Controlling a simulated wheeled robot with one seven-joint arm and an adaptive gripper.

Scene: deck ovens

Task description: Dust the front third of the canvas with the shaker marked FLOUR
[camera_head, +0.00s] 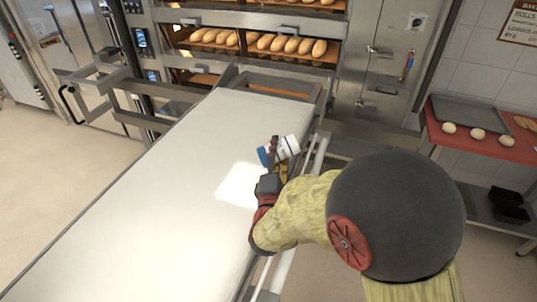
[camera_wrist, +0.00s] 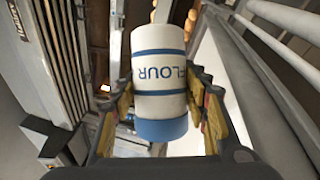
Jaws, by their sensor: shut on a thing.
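The shaker (camera_head: 288,147) is a white cylinder with blue bands and a blue end. The canvas (camera_head: 120,215) is a long pale sheet running from the oven towards me. A bright patch (camera_head: 238,185) lies on it beside my gripper; I cannot tell whether it is light or flour.
The deck oven (camera_head: 262,20) with several loaves stands at the canvas's far end. A metal rail (camera_head: 318,155) runs along the canvas's right side. A red-topped table (camera_head: 460,145) with dough balls and a dark tray (camera_head: 470,112) stands at right. The floor at left is clear.

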